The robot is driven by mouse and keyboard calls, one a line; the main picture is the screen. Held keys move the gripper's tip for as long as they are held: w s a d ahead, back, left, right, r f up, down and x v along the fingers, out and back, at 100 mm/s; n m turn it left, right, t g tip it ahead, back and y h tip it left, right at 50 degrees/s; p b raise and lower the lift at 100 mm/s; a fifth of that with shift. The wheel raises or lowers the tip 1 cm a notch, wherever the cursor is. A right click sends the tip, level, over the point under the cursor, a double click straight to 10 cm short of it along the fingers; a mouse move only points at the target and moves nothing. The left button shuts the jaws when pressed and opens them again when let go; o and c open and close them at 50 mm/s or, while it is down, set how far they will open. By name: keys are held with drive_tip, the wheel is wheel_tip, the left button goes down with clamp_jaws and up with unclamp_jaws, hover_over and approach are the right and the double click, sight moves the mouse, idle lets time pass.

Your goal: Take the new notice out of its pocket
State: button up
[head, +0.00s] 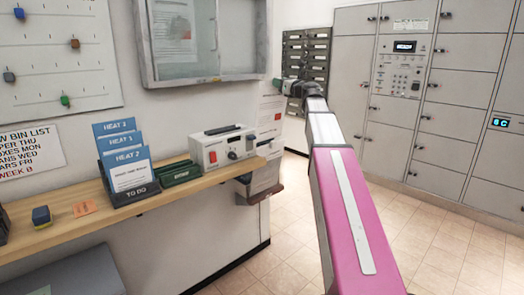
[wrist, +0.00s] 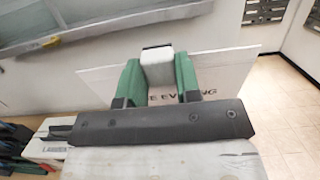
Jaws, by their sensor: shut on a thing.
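My gripper (head: 279,85) is at the end of my outstretched arm, by the wall corner right of the glazed board. In the wrist view my gripper (wrist: 158,68) has its green fingers shut on a white notice (wrist: 222,75). The notice spreads out on both sides of the fingers, and printed letters reading partly "EVENING" show on it. In the head view white sheets (head: 270,113) hang just below my gripper; I cannot tell which one is held. A dark reddish holder (head: 266,194) is lower at the wall's end. Whether the held notice still touches a pocket is hidden.
A wooden shelf (head: 65,226) carries a "TO DO" rack (head: 131,194) of blue cards, a green tray (head: 180,173) and a white device (head: 222,149). A framed glass board (head: 203,42) hangs above. Grey lockers (head: 390,125) stand at right. The tiled floor (head: 290,235) is clear.

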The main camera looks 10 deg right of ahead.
drive_tip(key=r+v, duration=0.1)
drive_tip(key=v, duration=0.5)
drive_tip(key=shift+s+d, duration=0.2)
drive_tip(key=shift+s, duration=0.1)
drive_tip(key=shift+r, duration=0.1)
idle(0.3)
